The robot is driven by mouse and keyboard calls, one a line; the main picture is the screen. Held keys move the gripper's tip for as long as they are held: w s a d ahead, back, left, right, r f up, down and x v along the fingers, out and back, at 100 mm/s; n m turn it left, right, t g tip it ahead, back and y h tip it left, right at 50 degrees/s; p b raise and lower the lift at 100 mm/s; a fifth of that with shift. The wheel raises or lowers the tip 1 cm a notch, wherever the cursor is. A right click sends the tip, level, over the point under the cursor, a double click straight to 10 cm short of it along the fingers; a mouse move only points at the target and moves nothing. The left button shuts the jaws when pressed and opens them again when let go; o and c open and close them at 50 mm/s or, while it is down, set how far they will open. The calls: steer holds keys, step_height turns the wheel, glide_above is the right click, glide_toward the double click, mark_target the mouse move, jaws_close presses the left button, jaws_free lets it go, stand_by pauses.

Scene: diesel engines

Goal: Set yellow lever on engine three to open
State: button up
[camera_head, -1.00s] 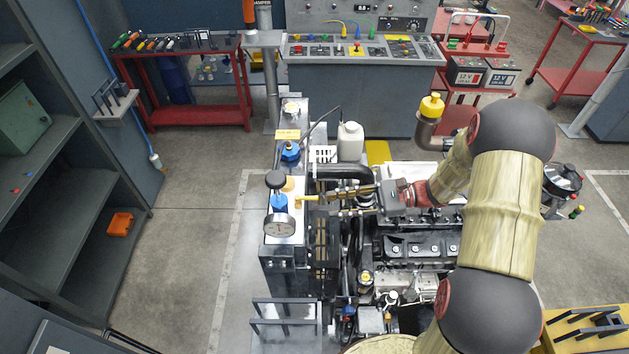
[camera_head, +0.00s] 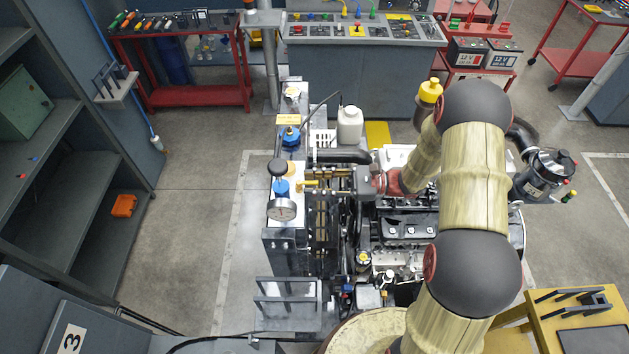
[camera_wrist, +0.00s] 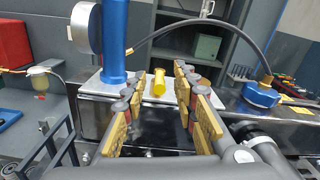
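In the wrist view the lever (camera_wrist: 159,83) points toward the camera and lies between the far ends of the two finger pads. My gripper (camera_head: 322,181) reaches in from the right with its fingers around or just short of the lever. The fingers are open, with a gap on both sides of the lever in the wrist view. Whether either finger touches it cannot be told.
A blue cap (camera_head: 291,134) and a white bottle (camera_head: 350,125) stand behind the lever. In the wrist view a dark hose (camera_wrist: 205,22) arches past the blue post. A grey shelf (camera_head: 50,190) is at left. The floor between shelf and engine is clear.

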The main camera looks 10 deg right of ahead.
steer(key=c, duration=0.4)
steer(key=c, duration=0.3)
jaws_close()
